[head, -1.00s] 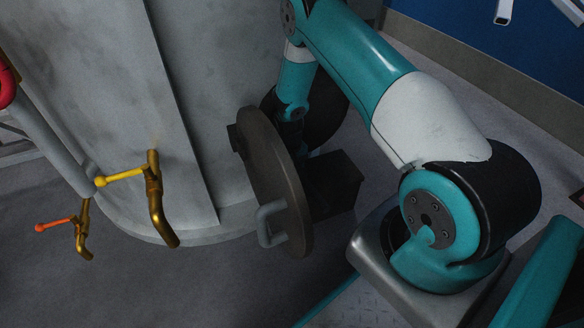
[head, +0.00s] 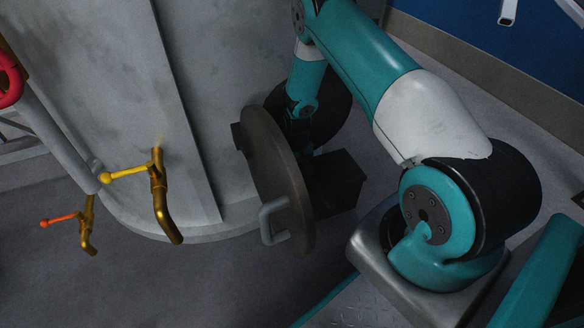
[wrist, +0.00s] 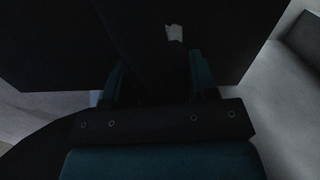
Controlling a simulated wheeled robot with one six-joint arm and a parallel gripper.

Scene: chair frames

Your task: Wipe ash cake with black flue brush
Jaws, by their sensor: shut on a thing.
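My gripper (wrist: 155,78) shows in the wrist view, its two teal fingers on either side of a dark thing, shut on it. That thing, which I take to be the black flue brush (wrist: 150,50), is almost lost in shadow, and its bristles cannot be made out. A small pale piece (wrist: 175,33) shows just beyond the fingers; I cannot tell what it is. In the head view the gripper and brush are hidden among dark parts behind the round door. The ash cake cannot be made out in either view.
A round dark door (head: 277,180) with a grey handle (head: 270,220) stands open beside the large grey boiler (head: 120,110). Brass taps with yellow (head: 122,173) and orange (head: 57,220) levers stick out at left. A dark box (head: 338,180) lies behind the door.

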